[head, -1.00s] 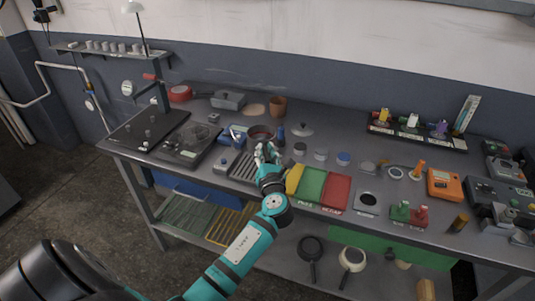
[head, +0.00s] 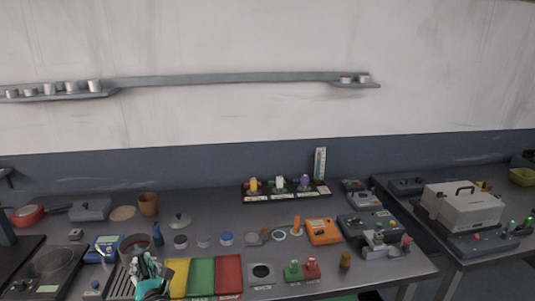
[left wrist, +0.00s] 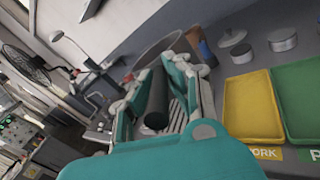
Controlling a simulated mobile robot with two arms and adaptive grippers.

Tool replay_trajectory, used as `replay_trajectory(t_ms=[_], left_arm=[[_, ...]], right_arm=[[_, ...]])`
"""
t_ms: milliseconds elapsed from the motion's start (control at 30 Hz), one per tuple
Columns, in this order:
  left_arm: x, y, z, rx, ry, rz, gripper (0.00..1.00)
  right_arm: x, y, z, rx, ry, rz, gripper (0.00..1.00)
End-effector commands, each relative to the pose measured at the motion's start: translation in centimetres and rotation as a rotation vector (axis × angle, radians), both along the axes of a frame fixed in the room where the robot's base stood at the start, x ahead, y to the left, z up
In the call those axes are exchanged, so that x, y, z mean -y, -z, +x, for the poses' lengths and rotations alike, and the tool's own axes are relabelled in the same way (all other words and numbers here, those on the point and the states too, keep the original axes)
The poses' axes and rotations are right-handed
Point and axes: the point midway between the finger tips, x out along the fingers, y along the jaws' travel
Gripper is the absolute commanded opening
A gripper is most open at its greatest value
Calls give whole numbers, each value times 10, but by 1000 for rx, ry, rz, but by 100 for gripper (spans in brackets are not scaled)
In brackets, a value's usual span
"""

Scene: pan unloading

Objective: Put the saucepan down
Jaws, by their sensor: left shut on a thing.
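The saucepan (head: 136,242) is a dark, round pan with a brownish rim, at the lower left of the head view, just beyond my left gripper. My left gripper (head: 147,268) is teal with pale fingers. The left wrist view shows its fingers (left wrist: 161,105) shut around the dark handle (left wrist: 157,98), with the pan's round body (left wrist: 158,46) beyond. A ribbed metal rack (head: 120,284) lies beneath and beside the gripper. I cannot tell whether the pan touches the surface. My right gripper is not in view.
A yellow tray (head: 177,278), a green tray (head: 202,275) and a red tray (head: 229,273) sit right of the gripper. A blue scale (head: 104,248) is close on the left. A lid (head: 179,220) and several small round tins stand behind the trays.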

Motion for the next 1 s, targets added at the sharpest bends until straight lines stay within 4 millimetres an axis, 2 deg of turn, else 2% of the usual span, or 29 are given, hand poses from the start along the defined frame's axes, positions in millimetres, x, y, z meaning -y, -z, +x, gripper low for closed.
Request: replay_trajectory(t_ms=[33,133,300,500,600,767,1000], left_arm=[[11,12,-12,-5,40,-2,0],[38,28,-40,-7,146,-2,0],[98,43,-104,-7,366,-2,0],[154,36,-172,-4,574,-3,0],[170,27,-194,-2,639,-2,0],[184,18,-211,1,693,0,0],[185,16,-213,2,699,1,0]], right_arm=[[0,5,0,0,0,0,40],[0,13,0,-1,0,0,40],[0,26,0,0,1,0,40],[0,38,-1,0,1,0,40],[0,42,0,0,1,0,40],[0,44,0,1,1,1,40],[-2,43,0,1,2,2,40]])
